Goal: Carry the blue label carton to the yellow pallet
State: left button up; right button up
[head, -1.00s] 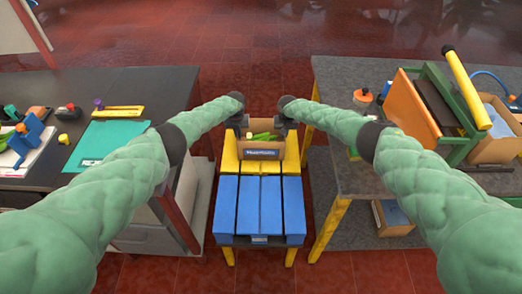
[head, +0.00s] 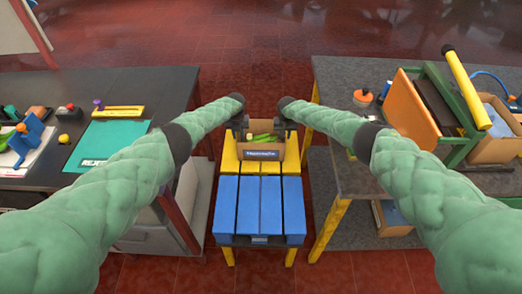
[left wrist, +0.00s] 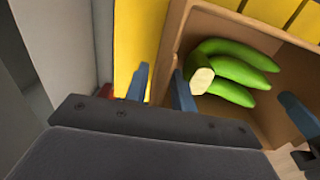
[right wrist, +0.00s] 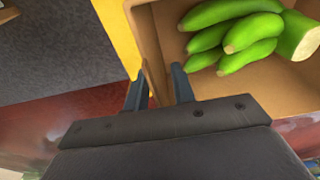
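The blue label carton (head: 262,147) is an open brown box with a dark blue label on its near side and green bananas (left wrist: 230,70) inside. It stands, apparently level, on the yellow pallet (head: 229,160), whose slats show around it. My left gripper (left wrist: 162,88) is open, with one finger outside and one inside the carton's left wall. My right gripper (right wrist: 158,88) is open in the same way around the right wall. Gaps show between fingers and wall. The carton's underside is hidden.
A blue pallet (head: 260,205) lies directly in front of the yellow one. A dark table (head: 140,85) with a teal mat (head: 105,140) stands on the left. A grey bench (head: 340,80) with an orange-sided rack (head: 412,108) stands on the right. Red floor lies behind.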

pick_arm(q)
jog(key=shift+w+r, duration=0.1)
jog(key=shift+r, duration=0.45)
notch_tip(320, 180, up, 10)
jog(key=shift+r, duration=0.3)
pick_arm(e)
jog(key=r, duration=0.4)
jog(key=s+r, duration=0.1)
jog(key=r, duration=0.6)
jog(key=shift+s+r, duration=0.2)
jog(key=shift+r, duration=0.2)
